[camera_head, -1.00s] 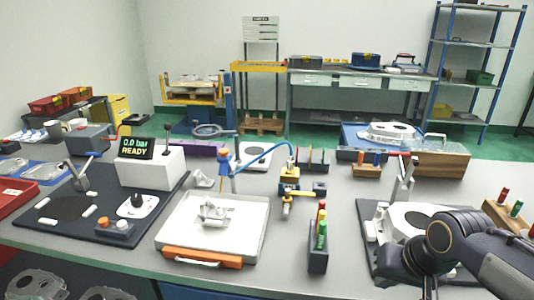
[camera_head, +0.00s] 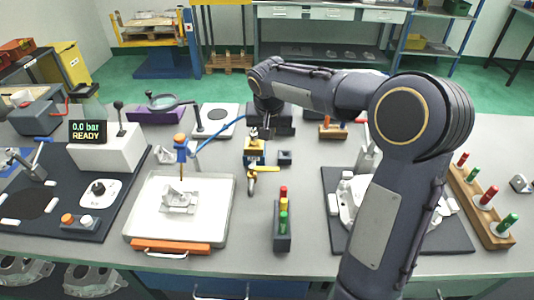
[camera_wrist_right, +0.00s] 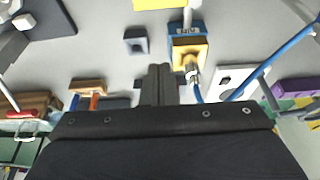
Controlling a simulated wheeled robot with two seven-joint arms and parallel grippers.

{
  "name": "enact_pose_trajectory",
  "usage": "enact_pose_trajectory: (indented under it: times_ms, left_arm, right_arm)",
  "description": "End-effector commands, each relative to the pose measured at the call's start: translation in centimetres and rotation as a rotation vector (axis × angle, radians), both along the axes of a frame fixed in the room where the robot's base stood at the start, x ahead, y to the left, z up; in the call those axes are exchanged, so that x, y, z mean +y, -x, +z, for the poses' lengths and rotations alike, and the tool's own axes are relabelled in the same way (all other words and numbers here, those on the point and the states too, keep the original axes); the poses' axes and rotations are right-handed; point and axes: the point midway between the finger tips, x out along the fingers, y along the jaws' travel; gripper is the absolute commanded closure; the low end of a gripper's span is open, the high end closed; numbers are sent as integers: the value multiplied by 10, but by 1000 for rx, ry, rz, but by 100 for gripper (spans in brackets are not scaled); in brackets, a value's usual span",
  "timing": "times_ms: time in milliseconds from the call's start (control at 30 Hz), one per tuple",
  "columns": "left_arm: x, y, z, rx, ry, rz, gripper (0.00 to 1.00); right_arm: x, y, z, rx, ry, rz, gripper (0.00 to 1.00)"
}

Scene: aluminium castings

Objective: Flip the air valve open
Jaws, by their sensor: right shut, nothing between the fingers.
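The air valve (camera_head: 254,158) is a yellow and blue fitting on the grey bench. A yellow lever (camera_head: 262,169) sits at its near end, and a blue hose (camera_head: 217,130) runs from it to the left. In the right wrist view the yellow valve body (camera_wrist_right: 189,50) is just right of the fingers. My right gripper (camera_head: 268,133) is shut and empty, at the valve's far side; its fingers (camera_wrist_right: 160,72) show together in the wrist view. I see no contact with the valve. My left gripper is out of view.
A display (camera_head: 88,132) reads 0.0 bar READY. A white tray (camera_head: 217,224) with a casting stands left of the valve. A dark rack of coloured pegs (camera_head: 282,240) stands in front. My right arm covers part of the fixture (camera_head: 460,235) at right.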

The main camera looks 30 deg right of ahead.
Motion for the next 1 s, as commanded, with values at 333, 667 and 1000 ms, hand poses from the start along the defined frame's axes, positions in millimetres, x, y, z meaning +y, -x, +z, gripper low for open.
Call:
enact_pose_trajectory:
  times_ms: [333, 667, 1000]
  left_arm:
    - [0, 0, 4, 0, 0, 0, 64]
    - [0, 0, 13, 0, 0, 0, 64]
    - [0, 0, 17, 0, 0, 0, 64]
  right_arm:
    - [-9, -12, -47, 7, 1, 1, 100]
    - [-9, -15, -92, 1, 0, 4, 100]
    - [4, 6, -94, 0, 0, 2, 100]
